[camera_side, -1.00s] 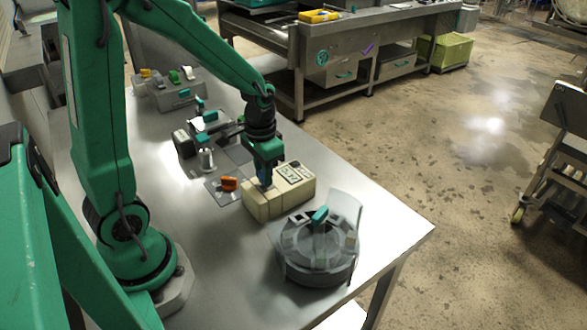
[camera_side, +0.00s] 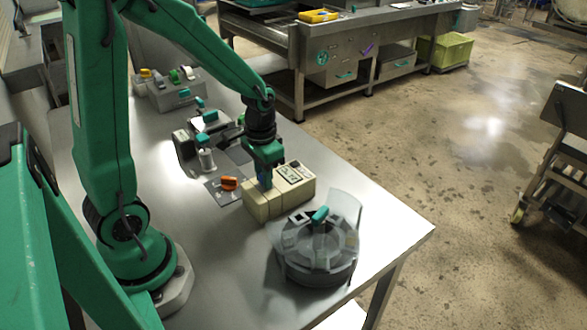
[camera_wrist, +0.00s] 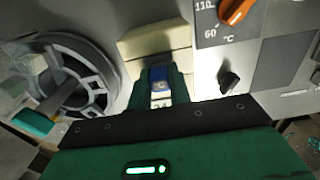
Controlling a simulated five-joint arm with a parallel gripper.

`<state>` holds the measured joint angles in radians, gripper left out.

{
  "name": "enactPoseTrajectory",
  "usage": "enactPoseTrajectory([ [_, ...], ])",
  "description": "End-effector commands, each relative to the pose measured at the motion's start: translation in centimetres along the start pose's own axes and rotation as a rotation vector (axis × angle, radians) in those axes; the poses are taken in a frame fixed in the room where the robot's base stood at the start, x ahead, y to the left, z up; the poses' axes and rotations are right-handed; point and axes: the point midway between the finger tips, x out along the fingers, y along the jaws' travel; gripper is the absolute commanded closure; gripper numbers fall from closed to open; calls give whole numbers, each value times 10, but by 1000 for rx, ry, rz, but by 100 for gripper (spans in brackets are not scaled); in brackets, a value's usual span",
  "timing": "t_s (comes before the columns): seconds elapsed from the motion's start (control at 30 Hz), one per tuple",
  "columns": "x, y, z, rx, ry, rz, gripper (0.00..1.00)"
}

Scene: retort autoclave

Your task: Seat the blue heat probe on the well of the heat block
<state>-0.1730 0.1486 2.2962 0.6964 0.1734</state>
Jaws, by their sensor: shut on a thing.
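My gripper (camera_side: 264,176) points down over the cream heat block (camera_side: 260,202) and is shut on the blue heat probe (camera_side: 264,183). In the wrist view the blue probe (camera_wrist: 159,76) sits between the fingers (camera_wrist: 160,95), with the cream block (camera_wrist: 155,38) just beyond it. The block's far part carries a small display panel. The probe's lower end and the well are hidden by the fingers and the angle, so I cannot tell whether the probe is in the well.
A round grey vessel with a teal handle (camera_side: 318,245) stands close to the block on the right. An orange knob (camera_side: 228,183) on a grey plate lies to the left. More fixtures with teal handles (camera_side: 203,140) stand behind. The table's front right is bare.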

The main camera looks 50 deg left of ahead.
Motion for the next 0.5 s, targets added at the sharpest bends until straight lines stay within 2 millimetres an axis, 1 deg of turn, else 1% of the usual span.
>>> enactPoseTrajectory([
  [0.43, 2, 0, 0, 0, 0, 0, 100],
  [0.47, 2, 0, 0, 0, 0, 0, 77],
  [0.5, 2, 0, 0, 0, 0, 0, 69],
])
